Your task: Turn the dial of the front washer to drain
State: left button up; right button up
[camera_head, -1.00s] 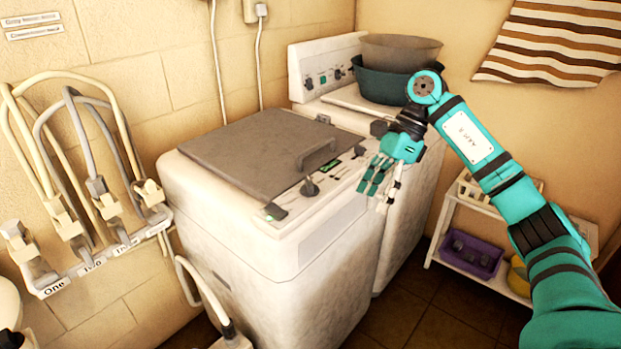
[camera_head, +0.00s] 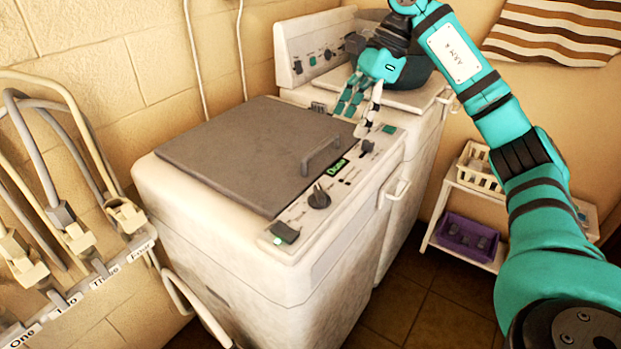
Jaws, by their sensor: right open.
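The front washer (camera_head: 225,235) is a white, stained top-loader with a grey lid (camera_head: 240,150). Its control panel runs along the lid's right side. The black dial (camera_head: 319,196) sits on the near part of this panel, clear of my arm; I cannot read its setting. A small green-lit display (camera_head: 337,167) shows a short word too small to read surely. My right gripper (camera_head: 354,117) is open and empty, pointing down above the far end of the panel, behind and to the right of the dial. My left gripper is out of view.
A second white machine (camera_head: 432,140) stands behind, with a dark tub (camera_head: 415,72) on it, partly hidden by my arm. Hoses (camera_head: 72,222) hang on a labelled rack at left. A shelf with a cream basket (camera_head: 481,172) and purple bin (camera_head: 467,238) stands at right.

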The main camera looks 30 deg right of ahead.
jog(key=b, duration=0.1)
send_near(319, 191)
jog(key=p+x, duration=0.1)
jog(key=x, duration=0.7)
jog(key=shift+f, duration=0.3)
jog(key=shift+w+a+f, duration=0.1)
jog(key=shift+f, duration=0.15)
jog(key=c, duration=1.2)
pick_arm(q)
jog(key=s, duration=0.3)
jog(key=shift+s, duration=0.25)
pick_arm(e)
jog(key=shift+o, duration=0.2)
